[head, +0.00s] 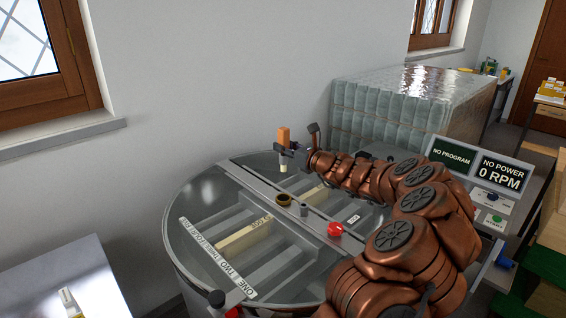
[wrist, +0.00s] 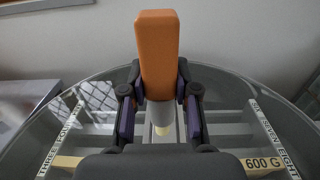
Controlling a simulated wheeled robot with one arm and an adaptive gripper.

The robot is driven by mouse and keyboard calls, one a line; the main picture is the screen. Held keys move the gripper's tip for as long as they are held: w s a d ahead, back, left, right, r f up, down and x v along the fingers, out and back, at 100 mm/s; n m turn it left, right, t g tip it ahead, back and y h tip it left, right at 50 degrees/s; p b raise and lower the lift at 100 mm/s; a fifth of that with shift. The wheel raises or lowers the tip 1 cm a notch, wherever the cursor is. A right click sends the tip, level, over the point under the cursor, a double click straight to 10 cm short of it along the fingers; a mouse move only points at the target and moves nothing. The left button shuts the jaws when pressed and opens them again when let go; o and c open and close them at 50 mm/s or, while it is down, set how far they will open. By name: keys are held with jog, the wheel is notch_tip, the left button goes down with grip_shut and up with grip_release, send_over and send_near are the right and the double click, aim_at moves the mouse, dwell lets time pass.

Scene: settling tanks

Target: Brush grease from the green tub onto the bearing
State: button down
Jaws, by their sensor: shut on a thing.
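My gripper (head: 287,150) is shut on a brush with an orange handle (head: 284,135). The brush is upright, with its pale bristles (head: 283,168) pointing down. In the wrist view, the handle (wrist: 158,55) stands between the fingers (wrist: 160,115). A brown ring (head: 284,199), which looks like the bearing, sits on the middle bar of the round tank. The brush hangs above the tank, behind the ring in the head view and apart from it. I cannot make out a green tub in either view.
The round glass-topped tank (head: 200,198) has labelled slots and pale bars, one marked 600 G. A red knob (head: 335,229) and a small grey post (head: 304,210) stand near the ring. Wrapped stacked goods (head: 400,105) stand behind. A grey table (head: 65,270) is at left.

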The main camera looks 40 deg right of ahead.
aim_at(284, 156)
jog(key=shift+f+b, duration=1.15)
jog(key=shift+f, duration=0.4)
jog(key=shift+f, duration=0.1)
jog(key=shift+f+b, duration=2.4)
jog(key=shift+f, duration=0.65)
jog(key=shift+f+b, duration=0.4)
jog(key=shift+f, duration=0.6)
jog(key=shift+f, duration=0.3)
jog(key=shift+s, duration=0.35)
jog(key=shift+w+a, duration=0.1)
jog(key=shift+w, duration=0.65)
jog(key=shift+s+p, duration=0.65)
jog(key=shift+s, duration=0.15)
jog(key=shift+w, duration=0.8)
